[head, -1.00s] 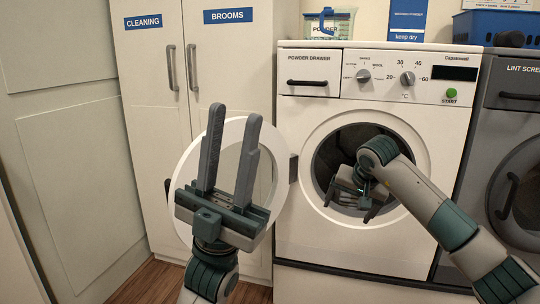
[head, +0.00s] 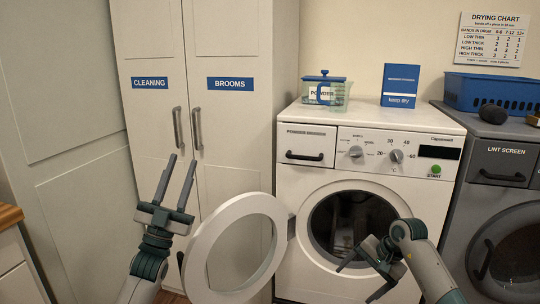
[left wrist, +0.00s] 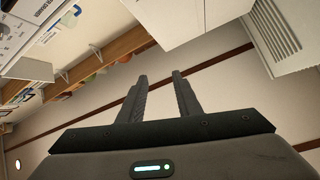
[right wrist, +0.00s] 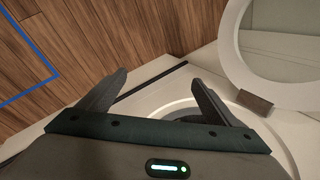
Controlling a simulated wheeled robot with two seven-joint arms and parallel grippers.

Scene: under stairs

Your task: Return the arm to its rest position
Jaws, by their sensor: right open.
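My right gripper (head: 357,284) is open and empty, in front of the lower left of the washer's round opening. It also shows in the right wrist view (right wrist: 155,88), fingers spread, with the washer front and opening beyond. My left gripper (head: 184,165) is raised, pointing up in front of the cupboard, left of the washer door. Its fingers are apart with nothing between them, as the left wrist view (left wrist: 160,80) also shows. The white washer (head: 300,195) has its ring-shaped door (head: 203,250) swung open to the left. The drum inside looks dark.
A tall cupboard (head: 235,130) stands behind my left gripper. A wooden-topped counter (head: 10,216) is at the left edge.

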